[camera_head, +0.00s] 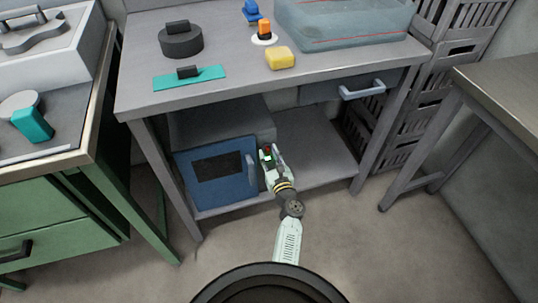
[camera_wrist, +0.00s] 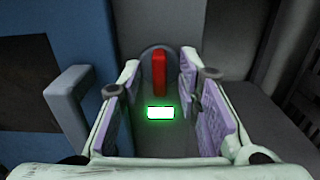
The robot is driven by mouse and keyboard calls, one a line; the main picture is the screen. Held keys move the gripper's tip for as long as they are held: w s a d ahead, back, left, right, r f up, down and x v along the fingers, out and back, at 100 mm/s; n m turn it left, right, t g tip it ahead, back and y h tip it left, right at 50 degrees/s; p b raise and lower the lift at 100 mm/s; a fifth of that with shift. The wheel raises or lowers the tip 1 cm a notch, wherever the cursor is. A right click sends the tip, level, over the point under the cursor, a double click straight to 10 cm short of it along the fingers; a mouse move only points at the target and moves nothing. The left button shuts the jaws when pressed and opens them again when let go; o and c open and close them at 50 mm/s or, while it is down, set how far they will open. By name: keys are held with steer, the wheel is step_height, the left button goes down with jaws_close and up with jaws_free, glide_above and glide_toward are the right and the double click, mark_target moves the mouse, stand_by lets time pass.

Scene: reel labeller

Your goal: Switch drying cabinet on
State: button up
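The drying cabinet is a grey box with a blue door (camera_head: 215,172) on the lower shelf of the table. The door has a dark window and a pale handle, and it looks shut. In the wrist view, a red switch lever (camera_wrist: 159,74) stands upright on a dark round base. A rectangular green light (camera_wrist: 160,113) glows just below it. My gripper (camera_head: 270,153) is at the cabinet's right side. In the wrist view my gripper (camera_wrist: 160,80) is open, with one finger on each side of the red lever and gaps on both sides.
The cabinet's door handle (camera_wrist: 68,97) stands close left of my left finger. Above is the tabletop (camera_head: 225,90) with a drawer (camera_head: 355,88) at its right. The shelf (camera_head: 315,150) right of my gripper is clear. A green cabinet (camera_head: 60,215) stands at left.

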steer(key=v, duration=1.2)
steer(key=shift+s, duration=0.1)
stand_by(0.4)
